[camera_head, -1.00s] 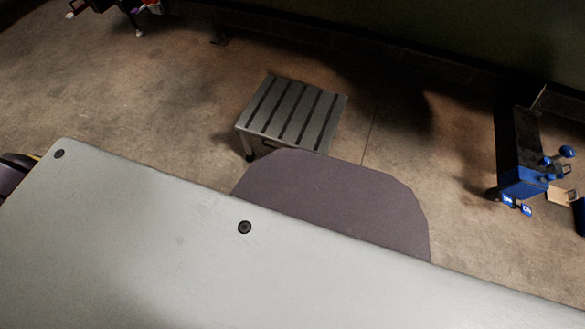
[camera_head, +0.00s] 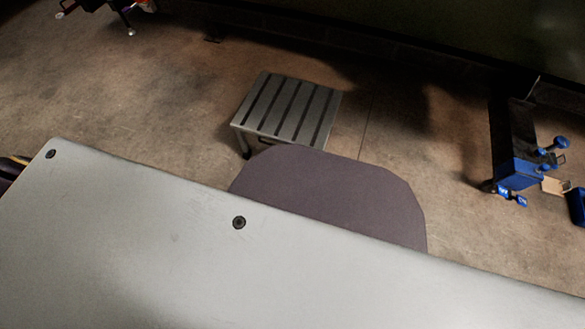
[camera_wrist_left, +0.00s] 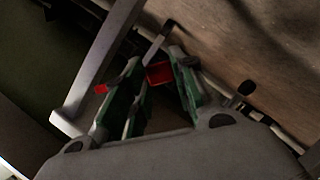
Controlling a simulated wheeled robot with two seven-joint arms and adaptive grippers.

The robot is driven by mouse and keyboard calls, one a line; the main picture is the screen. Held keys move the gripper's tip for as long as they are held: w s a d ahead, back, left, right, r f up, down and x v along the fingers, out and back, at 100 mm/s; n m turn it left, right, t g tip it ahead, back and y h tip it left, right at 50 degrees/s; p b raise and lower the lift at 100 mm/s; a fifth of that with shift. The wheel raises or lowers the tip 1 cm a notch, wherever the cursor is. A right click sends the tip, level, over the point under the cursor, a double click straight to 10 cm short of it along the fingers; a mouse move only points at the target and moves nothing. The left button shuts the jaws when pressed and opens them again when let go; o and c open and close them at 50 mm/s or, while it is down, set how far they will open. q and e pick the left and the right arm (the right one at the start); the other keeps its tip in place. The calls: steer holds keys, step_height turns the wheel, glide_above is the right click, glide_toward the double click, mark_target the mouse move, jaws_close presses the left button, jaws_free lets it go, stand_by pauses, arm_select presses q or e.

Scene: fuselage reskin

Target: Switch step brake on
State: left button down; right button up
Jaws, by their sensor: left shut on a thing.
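A low step (camera_head: 287,108) with a ribbed metal top stands on the floor at the upper middle of the head view. In the left wrist view my left gripper (camera_wrist_left: 157,67) has green-sided fingers shut on a small red part (camera_wrist_left: 159,73). A second, smaller red piece (camera_wrist_left: 101,89) shows just outside the left finger. A grey bar (camera_wrist_left: 98,72) runs beside the fingers. The picture is dark, and I cannot tell whether the red part is the step's brake or which way it is set. My left gripper is not seen in the head view, and my right gripper is in neither view.
A dark stand with blue fittings (camera_head: 520,174) is at the right, with a small box (camera_head: 555,186) and a blue bin (camera_head: 577,205) beside it. A stand on casters (camera_head: 122,15) is at the top left. The floor around the step is mostly clear.

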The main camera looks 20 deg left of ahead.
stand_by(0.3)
arm_select(q)
steer(key=c, duration=1.2)
jaws_free()
steer(key=shift+o, duration=0.2)
steer(key=shift+s, duration=0.2)
steer(key=v, duration=0.7)
steer(key=shift+a+r, duration=0.1)
